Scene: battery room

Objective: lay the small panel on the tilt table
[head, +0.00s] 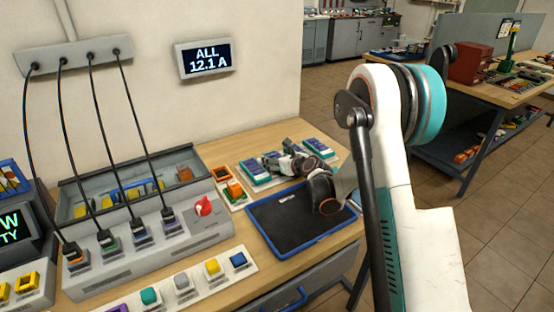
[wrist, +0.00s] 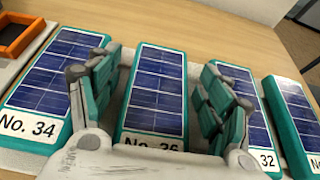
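Several small blue solar panels with teal frames and number labels lie side by side on a pale strip. In the wrist view, panel No. 36 (wrist: 155,92) lies between the fingers of my gripper (wrist: 158,68), which is open and empty. Panel No. 34 (wrist: 50,75) is to its left, and panel 32 (wrist: 240,95) is partly hidden behind the right finger. In the head view my gripper (head: 288,162) hangs over the row, hiding its middle; an end panel (head: 320,147) shows beyond it. I cannot identify the tilt table for certain.
A dark, blue-rimmed tray (head: 283,228) lies in front of the row, partly under my arm. A grey charging unit (head: 140,250) with black cables stands left. Orange-rimmed holders (head: 233,190) lie between. A second bench (head: 510,95) stands at the back right.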

